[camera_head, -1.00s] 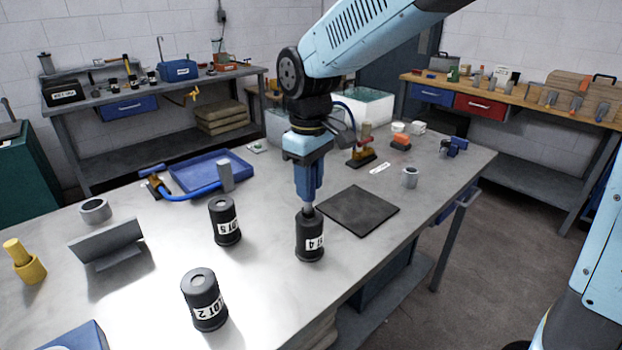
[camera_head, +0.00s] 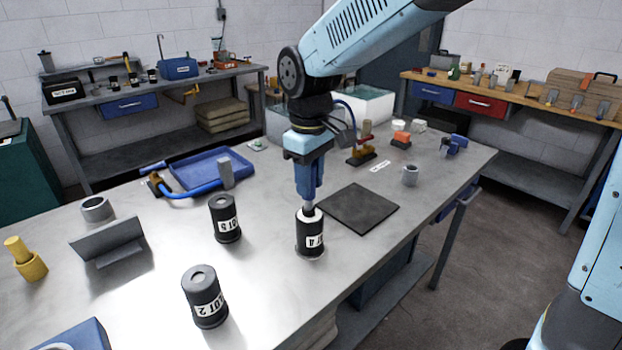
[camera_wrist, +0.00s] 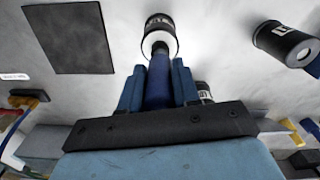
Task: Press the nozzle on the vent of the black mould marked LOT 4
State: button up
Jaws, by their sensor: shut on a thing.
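The black mould marked LOT 4 (camera_head: 310,240) stands upright on the metal bench, left of the dark mat. Its top edge is white. My gripper (camera_head: 309,183) is above it, shut on the blue nozzle (camera_wrist: 158,82), which points down. The nozzle's dark tip meets the middle of the mould's top, and the vent itself is hidden under it. In the wrist view the LOT 4 mould (camera_wrist: 160,27) shows a white ring around the tip. The LOT 5 mould (camera_head: 224,219) and the LOT 2 mould (camera_head: 206,297) stand upright to the left.
A dark square mat (camera_head: 360,208) lies right of the mould. A blue tray (camera_head: 212,168) and a blue hose (camera_head: 195,192) lie behind. A grey angled plate (camera_head: 108,242) stands at left. Bare bench surrounds the moulds.

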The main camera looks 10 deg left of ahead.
dwell(0.3)
jog(key=shift+r, duration=3.5)
